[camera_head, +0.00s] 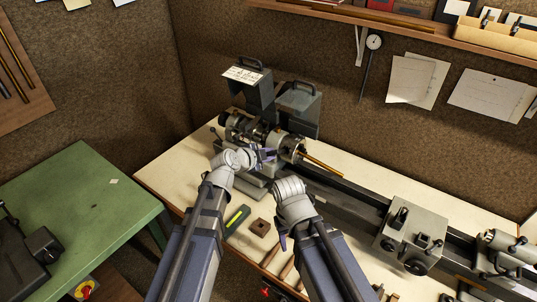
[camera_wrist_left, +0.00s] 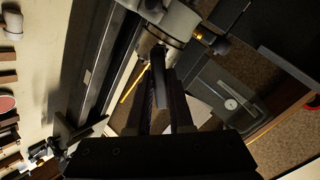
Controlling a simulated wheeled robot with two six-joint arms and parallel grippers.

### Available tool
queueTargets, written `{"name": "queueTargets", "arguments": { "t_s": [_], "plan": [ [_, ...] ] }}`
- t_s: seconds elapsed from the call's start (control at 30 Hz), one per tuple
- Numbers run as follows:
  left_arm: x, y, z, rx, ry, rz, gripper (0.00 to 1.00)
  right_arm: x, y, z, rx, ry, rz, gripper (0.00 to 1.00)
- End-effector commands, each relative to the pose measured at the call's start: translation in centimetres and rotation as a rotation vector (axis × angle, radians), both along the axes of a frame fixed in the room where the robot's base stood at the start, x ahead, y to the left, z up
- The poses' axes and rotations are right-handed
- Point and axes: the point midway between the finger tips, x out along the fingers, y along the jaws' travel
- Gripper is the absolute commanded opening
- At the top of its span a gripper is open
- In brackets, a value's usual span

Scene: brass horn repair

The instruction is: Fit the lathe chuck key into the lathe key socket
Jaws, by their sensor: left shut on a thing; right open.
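The lathe chuck (camera_head: 292,147) is a grey metal cylinder on the lathe at the back of the bench, with a brass rod (camera_head: 322,163) sticking out of it. It also shows at the top of the left wrist view (camera_wrist_left: 158,38). My left gripper (camera_head: 267,155) is at the front side of the chuck, shut on a dark bar-like piece, apparently the chuck key (camera_wrist_left: 166,75). The key's far end points toward the chuck; whether it touches or sits in the socket I cannot tell. The key socket itself is hidden.
The lathe bed (camera_head: 345,195) runs right to the carriage (camera_head: 413,235). Two dark upright guards (camera_head: 298,103) stand behind the chuck. A green-yellow item (camera_head: 236,218) and a brown block (camera_head: 260,228) lie on the bench front. A green table (camera_head: 80,205) stands left.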

Motion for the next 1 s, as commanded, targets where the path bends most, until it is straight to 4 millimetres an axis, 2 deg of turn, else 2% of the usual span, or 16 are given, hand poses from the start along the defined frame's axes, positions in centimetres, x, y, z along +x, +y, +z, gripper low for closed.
{"name": "queueTargets", "arguments": {
  "t_s": [1.0],
  "plan": [
    [1.7, -1.1, -1.2, 0.0, -0.001, 0.0, 0.0, 0.0, 0.0, -1.2, 0.0, 0.0, 0.0, 0.52]
  ]
}}
